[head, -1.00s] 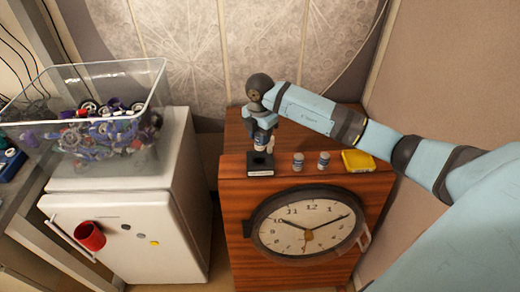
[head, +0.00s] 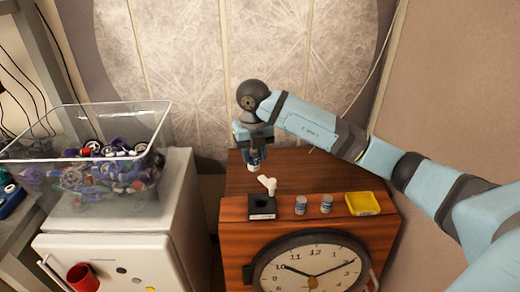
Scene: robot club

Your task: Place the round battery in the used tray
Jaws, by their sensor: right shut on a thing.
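My right gripper (head: 254,148) is shut on a small blue and white cylinder (head: 254,163), apparently a round battery. It holds it in the air, behind and above a black block (head: 262,209) with a pale label on its front. Two similar upright batteries stand on the wooden cabinet top, one to the right of the block (head: 300,205) and one further right (head: 326,203). A shallow yellow tray (head: 362,204) lies right of them, and no battery shows in it. I cannot read any label on it. My left gripper is not in view.
A small white object (head: 267,184) is at the black block's back edge. The wooden cabinet (head: 230,211) has a round clock (head: 312,268) on its front. A clear bin (head: 90,150) of parts stands on a white fridge (head: 188,190) at left. The cabinet top behind the batteries is clear.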

